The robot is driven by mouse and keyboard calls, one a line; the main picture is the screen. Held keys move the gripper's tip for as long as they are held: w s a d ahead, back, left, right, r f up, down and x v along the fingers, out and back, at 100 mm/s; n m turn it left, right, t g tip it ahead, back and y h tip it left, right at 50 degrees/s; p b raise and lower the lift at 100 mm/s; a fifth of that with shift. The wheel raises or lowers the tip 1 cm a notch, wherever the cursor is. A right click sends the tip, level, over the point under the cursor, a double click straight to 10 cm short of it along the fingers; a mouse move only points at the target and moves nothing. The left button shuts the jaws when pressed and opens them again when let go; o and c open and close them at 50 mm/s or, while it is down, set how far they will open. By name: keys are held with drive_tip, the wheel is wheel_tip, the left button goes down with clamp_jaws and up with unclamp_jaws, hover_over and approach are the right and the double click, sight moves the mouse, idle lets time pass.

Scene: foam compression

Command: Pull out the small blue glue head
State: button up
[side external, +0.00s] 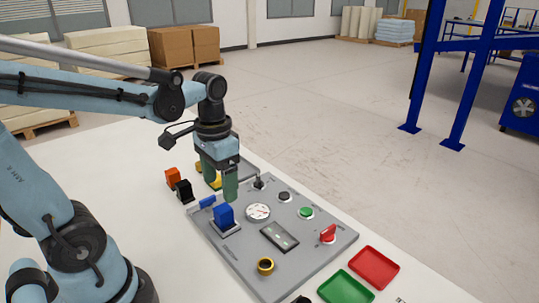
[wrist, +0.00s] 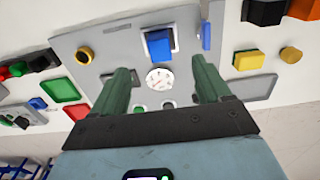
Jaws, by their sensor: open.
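A blue block (side external: 224,213) stands upright in a pale square mount on the grey panel (side external: 240,268). It also shows in the wrist view (wrist: 159,44), beyond my fingertips. A smaller blue piece (side external: 207,202) lies near the panel's edge, and it shows in the wrist view (wrist: 206,36) to the right of the block. I cannot tell which of the two is the glue head. My gripper (side external: 220,183), with green fingers, points down above the panel, behind the block in the side view. In the wrist view my gripper (wrist: 163,82) is open and empty, its fingers wide apart.
The panel carries a round white gauge (side external: 258,212), a green button (side external: 306,212), a red switch (side external: 328,234) and a yellow-ringed knob (side external: 265,266). Red (side external: 374,267) and green (side external: 345,288) trays lie at the right. Orange (side external: 173,177) and black (side external: 184,190) blocks stand left of the panel.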

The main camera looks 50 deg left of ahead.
sight(223, 208)
drive_tip(key=shift+f, duration=4.45)
clamp_jaws()
drive_tip(key=shift+r, duration=3)
